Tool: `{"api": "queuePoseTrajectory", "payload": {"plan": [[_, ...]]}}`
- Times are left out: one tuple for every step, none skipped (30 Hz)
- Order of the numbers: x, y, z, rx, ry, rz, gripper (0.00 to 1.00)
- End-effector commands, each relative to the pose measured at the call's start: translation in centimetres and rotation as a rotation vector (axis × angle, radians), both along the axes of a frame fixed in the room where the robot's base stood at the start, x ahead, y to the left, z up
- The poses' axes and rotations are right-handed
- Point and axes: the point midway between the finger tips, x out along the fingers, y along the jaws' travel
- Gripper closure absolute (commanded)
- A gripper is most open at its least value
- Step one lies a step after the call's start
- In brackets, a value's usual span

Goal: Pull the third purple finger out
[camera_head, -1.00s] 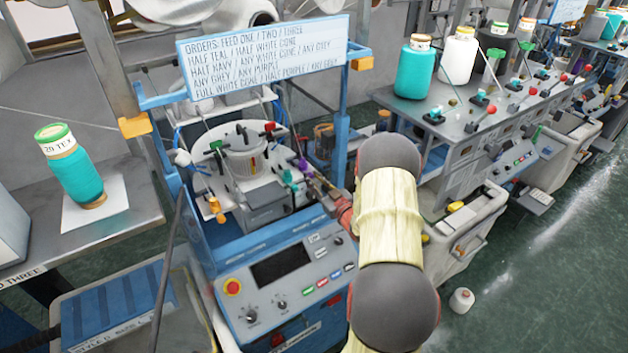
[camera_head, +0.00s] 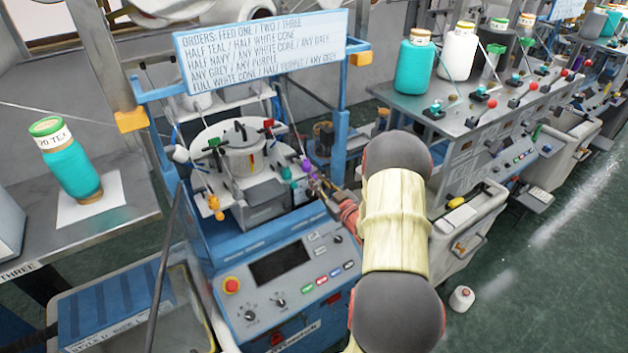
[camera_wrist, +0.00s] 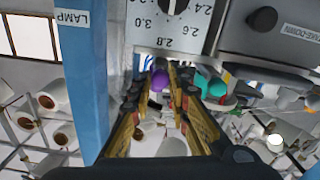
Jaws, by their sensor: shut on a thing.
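My gripper (camera_wrist: 172,80) is shut on a purple finger (camera_wrist: 158,80), whose rounded knob shows between the jaws in the wrist view. In the head view, my gripper (camera_head: 318,186) reaches the right side of the round knitting head (camera_head: 240,150), where a purple finger (camera_head: 306,165) shows at its tip. A teal finger (camera_wrist: 210,86) is just right of the jaws. I cannot tell the fingers' order or how far the held one is out.
A blue post labelled LAMP (camera_wrist: 82,70) stands close left of the jaws. A numbered dial (camera_wrist: 172,22) is just beyond them. The blue control panel (camera_head: 285,275) lies below, and an orders board (camera_head: 262,50) stands above the machine.

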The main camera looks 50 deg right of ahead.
Motion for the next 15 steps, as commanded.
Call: {"api": "queuePoseTrajectory", "payload": {"plan": [[-0.39, 0.13, -0.12, 0.001, -0.001, 0.000, 1.00], [-0.47, 0.17, -0.09, 0.001, -0.001, 0.000, 1.00], [-0.50, 0.20, -0.07, 0.001, 0.000, 0.001, 1.00], [-0.49, 0.21, -0.07, 0.001, 0.000, 0.001, 1.00], [-0.49, 0.21, -0.07, 0.002, 0.000, 0.001, 1.00], [-0.49, 0.22, -0.08, 0.002, 0.000, 0.001, 1.00], [-0.49, 0.22, -0.09, 0.002, 0.001, 0.001, 1.00], [-0.50, 0.23, -0.10, 0.002, 0.001, 0.001, 1.00], [-0.51, 0.23, -0.11, 0.003, 0.000, 0.001, 1.00], [-0.51, 0.22, -0.13, 0.003, 0.000, 0.001, 0.81], [-0.52, 0.23, -0.14, 0.003, 0.001, 0.001, 0.79], [-0.52, 0.24, -0.16, 0.003, 0.001, 0.001, 0.77], [-0.53, 0.24, -0.17, 0.003, 0.001, 0.001, 0.75], [-0.54, 0.25, -0.19, 0.003, 0.001, 0.001, 0.74], [-0.53, 0.26, -0.22, 0.005, 0.002, 0.000, 0.71]]}}
